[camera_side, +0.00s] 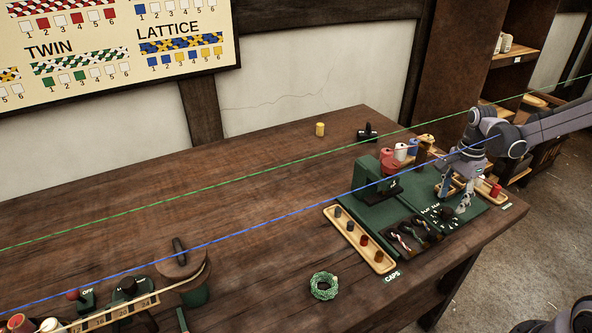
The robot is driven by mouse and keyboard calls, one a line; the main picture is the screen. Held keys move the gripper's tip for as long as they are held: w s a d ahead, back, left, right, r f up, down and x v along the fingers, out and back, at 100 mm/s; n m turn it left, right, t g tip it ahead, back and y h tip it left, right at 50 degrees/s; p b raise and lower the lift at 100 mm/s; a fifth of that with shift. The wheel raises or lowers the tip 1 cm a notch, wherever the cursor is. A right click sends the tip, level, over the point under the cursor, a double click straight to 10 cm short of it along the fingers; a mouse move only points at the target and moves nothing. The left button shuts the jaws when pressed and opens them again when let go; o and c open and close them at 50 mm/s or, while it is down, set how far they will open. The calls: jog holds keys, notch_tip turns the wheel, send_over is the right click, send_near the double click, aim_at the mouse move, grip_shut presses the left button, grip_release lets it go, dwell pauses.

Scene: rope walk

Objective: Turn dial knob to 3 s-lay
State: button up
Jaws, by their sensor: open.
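My gripper (453,198) is open and empty over the right part of the green board (474,214). Its fingers point down near small white markings on the board, too small to read. No dial reading 3 s-lay can be made out. A dark knob on a small green box (127,287) stands at the lower left and may be the dial. Its lettering is unreadable and it is far from my gripper. Beside it is a green switch box marked OFF (87,300) with a red-tipped lever (72,295).
A green machine (370,181) and several spools stand left of my gripper. A wooden caps tray (378,262) lies in front. A green line and a blue line (205,243) stretch above the table. The table's middle is clear.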

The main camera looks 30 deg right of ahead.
aim_at(448, 210)
jog(key=shift+f, duration=1.8)
grip_shut()
